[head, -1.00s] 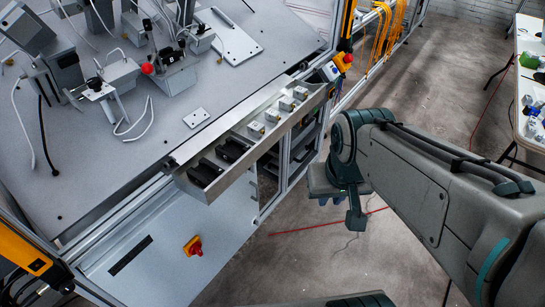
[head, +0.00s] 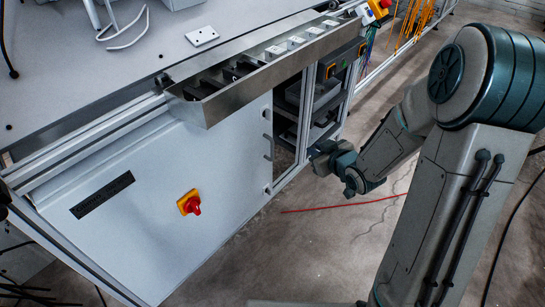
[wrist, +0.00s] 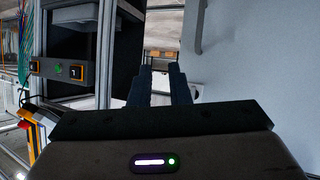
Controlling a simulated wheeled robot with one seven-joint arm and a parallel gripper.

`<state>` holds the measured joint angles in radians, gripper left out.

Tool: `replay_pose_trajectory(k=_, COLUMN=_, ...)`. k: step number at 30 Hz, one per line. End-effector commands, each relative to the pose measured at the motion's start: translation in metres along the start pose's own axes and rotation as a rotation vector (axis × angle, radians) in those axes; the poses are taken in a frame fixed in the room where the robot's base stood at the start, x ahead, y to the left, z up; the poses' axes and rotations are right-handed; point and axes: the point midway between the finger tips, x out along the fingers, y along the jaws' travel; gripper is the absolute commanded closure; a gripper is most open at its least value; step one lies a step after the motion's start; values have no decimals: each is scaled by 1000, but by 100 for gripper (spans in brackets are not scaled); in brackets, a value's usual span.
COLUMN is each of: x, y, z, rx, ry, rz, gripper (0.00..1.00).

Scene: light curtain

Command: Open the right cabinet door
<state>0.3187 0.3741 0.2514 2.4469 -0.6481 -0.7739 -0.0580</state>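The grey cabinet front (head: 150,220) faces me at the left of the head view. A slim vertical handle (head: 268,147) sits at its right edge; I take this panel as the door. In the wrist view the pale panel (wrist: 255,55) fills the right, with the handle (wrist: 196,30) near its left edge. A dark gap (head: 287,120) shows beside the handle; I cannot tell whether the door is ajar. My gripper (head: 318,152) is right of the handle, apart from it. In the wrist view its fingers (wrist: 160,85) are parted with nothing seen between them.
A metal parts tray (head: 240,85) juts out above the handle. A red switch (head: 190,203) sits on the front. A shelf unit with an orange-button panel (head: 342,60) stands right of the opening. The concrete floor (head: 290,250) is clear around the red line.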

Motion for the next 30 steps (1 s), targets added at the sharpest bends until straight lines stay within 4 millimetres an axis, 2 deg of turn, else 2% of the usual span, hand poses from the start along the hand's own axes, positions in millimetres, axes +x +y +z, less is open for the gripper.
replay_pose_trajectory(k=1, x=21, y=-12, z=29, rx=16, ry=61, rz=-37, gripper=84)
replay_pose_trajectory(k=6, x=45, y=-39, z=51, rx=66, ry=291, rz=-135, gripper=84)
replay_pose_trajectory(k=10, x=49, y=-49, z=58, rx=108, ry=415, rz=-174, gripper=84)
replay_pose_trajectory(k=15, x=50, y=-54, z=58, rx=133, ry=489, rz=-194, gripper=84)
replay_pose_trajectory(k=19, x=60, y=-57, z=51, rx=133, ry=496, rz=-197, gripper=84)
replay_pose_trajectory(k=30, x=126, y=-69, z=15, rx=132, ry=495, rz=-197, gripper=84)
